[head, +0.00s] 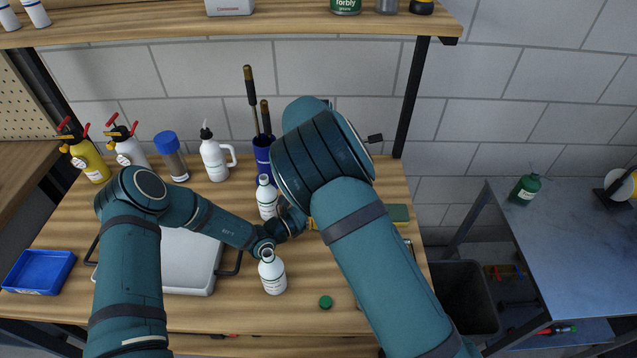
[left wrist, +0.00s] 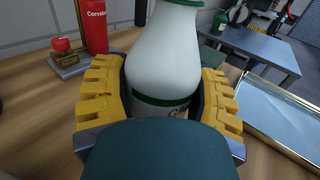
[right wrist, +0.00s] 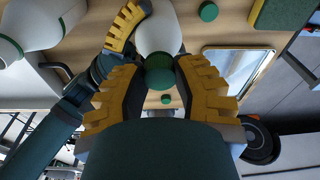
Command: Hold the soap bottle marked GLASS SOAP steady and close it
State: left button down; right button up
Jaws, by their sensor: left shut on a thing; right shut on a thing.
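A white bottle with green bands (left wrist: 165,62) stands between the yellow fingers of my left gripper (left wrist: 162,100), which is shut on it. Only the start of its label shows, a "G". My right gripper (right wrist: 158,75) is shut on a green cap (right wrist: 160,72). The cap is in line with the top of the white bottle (right wrist: 158,30) in the right wrist view; whether it is seated on the neck I cannot tell. In the head view my left gripper (head: 300,222) reaches behind my right arm, which hides the held bottle and my right gripper.
Two other white bottles, one farther back (head: 267,200) and one nearer (head: 272,275), stand left of the grippers. A loose green cap (head: 326,302) lies near the front edge. Another green cap (right wrist: 208,12), a green block (right wrist: 285,12) and a metal tray (left wrist: 285,112) lie nearby.

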jog(key=o, duration=0.7)
jog(key=shift+c, duration=0.2)
jog(key=shift+r, duration=2.25)
jog(key=shift+o, duration=0.2)
